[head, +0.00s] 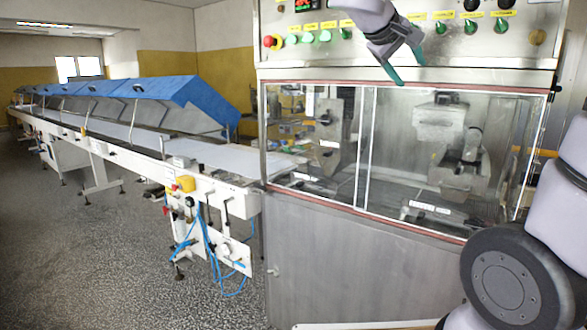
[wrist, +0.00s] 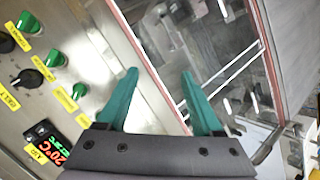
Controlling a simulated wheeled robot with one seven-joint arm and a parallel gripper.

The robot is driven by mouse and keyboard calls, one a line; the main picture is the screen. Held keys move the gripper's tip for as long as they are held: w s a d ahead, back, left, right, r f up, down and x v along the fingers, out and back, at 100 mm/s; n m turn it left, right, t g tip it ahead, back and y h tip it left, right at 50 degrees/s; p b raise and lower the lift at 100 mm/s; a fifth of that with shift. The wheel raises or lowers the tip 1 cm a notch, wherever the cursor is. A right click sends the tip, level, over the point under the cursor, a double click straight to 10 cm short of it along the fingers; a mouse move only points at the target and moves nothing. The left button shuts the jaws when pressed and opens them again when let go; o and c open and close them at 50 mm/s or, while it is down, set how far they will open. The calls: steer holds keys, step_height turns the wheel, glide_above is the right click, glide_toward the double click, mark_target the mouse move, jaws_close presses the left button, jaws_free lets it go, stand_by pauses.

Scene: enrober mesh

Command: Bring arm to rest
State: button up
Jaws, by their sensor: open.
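My gripper (head: 407,61) is in front of the upper part of a steel machine (head: 320,230), near the lower edge of its control panel. Its two teal fingers are spread apart with nothing between them. In the wrist view my gripper (wrist: 160,75) shows the same open fingers, with the red-edged window frame of the machine behind them. I cannot tell whether the fingers touch the machine. My arm comes in from the top and right of the head view.
The control panel (head: 355,45) carries green knobs, black knobs and a red button (head: 268,41). Sliding glass windows (head: 400,150) sit below it. A long conveyor with blue covers (head: 165,92) runs to the left. Speckled floor (head: 100,250) is open at the lower left.

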steer(key=s+f+m+y, duration=0.6)
steer(key=s+f+y, duration=0.3)
steer(key=s+y, duration=0.2)
steer(key=shift+s+a+f+m+g, duration=0.25)
steer(key=shift+s+a+m+g, duration=0.1)
steer(key=shift+s, duration=0.8)
stand_by(0.4)
